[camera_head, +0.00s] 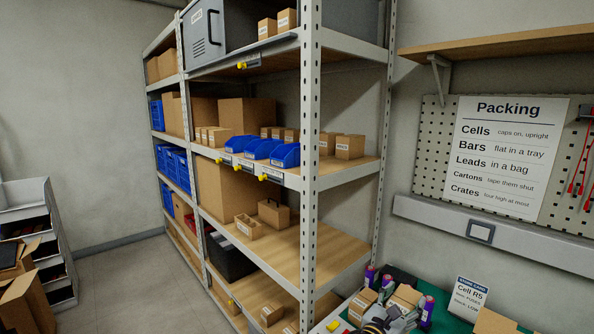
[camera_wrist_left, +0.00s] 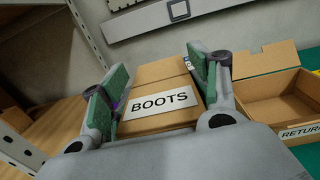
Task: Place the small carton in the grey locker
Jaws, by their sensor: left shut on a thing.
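A small brown carton with a white BOOTS label (camera_wrist_left: 165,104) sits between the green-padded fingers of my left gripper (camera_wrist_left: 158,72) in the left wrist view. The fingers are shut on its sides. In the head view my left gripper (camera_head: 388,314) is at the bottom, over the green bench, with a carton (camera_head: 406,296) at its fingers. The grey locker (camera_head: 207,32) stands at upper left on the shelving's upper shelf, far from the gripper. My right gripper is not in view.
A shelf upright (camera_head: 310,150) stands between bench and locker. An open carton (camera_wrist_left: 270,85) lies right of the held one. Purple-wrapped cells (camera_head: 427,312) and a Cell R5 sign (camera_head: 468,298) stand on the bench (camera_head: 440,322).

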